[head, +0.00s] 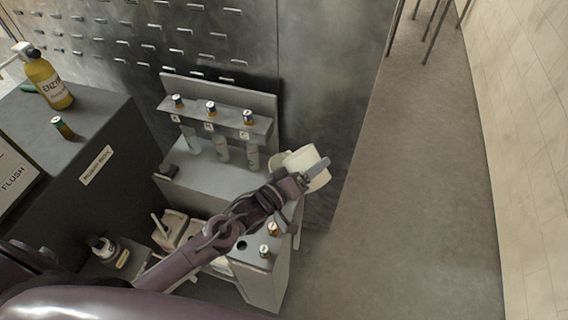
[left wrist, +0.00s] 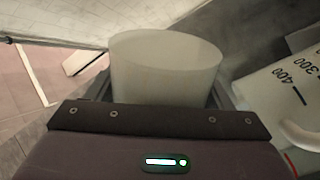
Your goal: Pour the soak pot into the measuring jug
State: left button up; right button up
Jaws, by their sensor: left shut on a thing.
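My left gripper (head: 308,172) is shut on the soak pot, a plain pale cup that stands out in the left wrist view (left wrist: 165,68) between the fingers. In the head view, pale cream shapes overlap at the gripper, and I cannot tell pot from jug there. The measuring jug (left wrist: 270,100) is white with 300 and 400 marks and a handle. It shows at the right of the left wrist view, close beside the pot and tilted in the picture. The inside of the pot is hidden. My right gripper is not in view.
A grey rack (head: 215,120) with three capped bottles stands behind my arm. Small capped vials (head: 265,251) sit on the counter below the gripper. A yellow bottle (head: 48,82) stands on the dark cabinet (head: 95,135) at left. The floor (head: 415,190) at right is clear.

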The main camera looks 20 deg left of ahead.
pick_arm(q)
jog(key=shift+a+f+n+b, duration=0.15)
jog(key=shift+n+b, duration=0.15)
jog(key=shift+n, duration=0.25)
jog(key=shift+d+f+n+b, duration=0.15)
jog(key=shift+n+b, duration=0.1)
jog(key=shift+n, duration=0.3)
dwell(1.1)
jog(key=shift+w+a+r+n, duration=0.2)
jog(key=shift+r+n, duration=0.25)
jog(key=shift+n, duration=0.35)
dwell(0.5)
jog(key=shift+w+a+r+n+p, duration=0.25)
jog(key=shift+a+n+p, duration=0.15)
jog(key=shift+p, duration=0.2)
jog(key=shift+w+a+r+n+p, duration=0.1)
jog(key=shift+a+r+n+p, duration=0.15)
jog(key=shift+n+p, duration=0.3)
jog(key=shift+w+a+f+n+p, duration=0.15)
jog(key=shift+a+f+n+p, duration=0.2)
jog(key=shift+n, duration=0.5)
dwell(0.7)
